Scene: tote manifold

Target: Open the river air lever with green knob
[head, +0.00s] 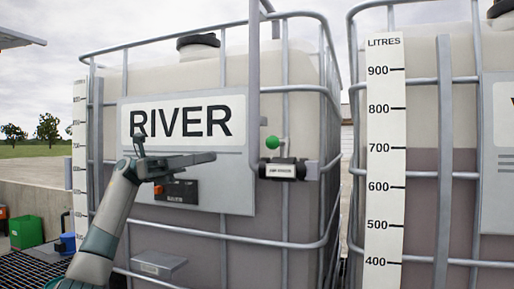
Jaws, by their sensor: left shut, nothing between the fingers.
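The green knob (272,142) sits at the upper left of a dark valve body (283,170) with a small white label, on the right part of the RIVER tank front. A short light lever stem (285,150) stands up from the valve, beside the knob. My left gripper (211,157) is in front of the RIVER sign, its fingers pointing right towards the valve. It is shut and empty, with a clear gap between its tips and the knob. My right gripper is not in view.
The RIVER sign (188,122) is on the caged tank. A dark box with an orange part (176,192) is just below my left gripper. A grey vertical pipe (254,70) runs beside the knob. A second tank with a LITRES scale (384,150) stands at right.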

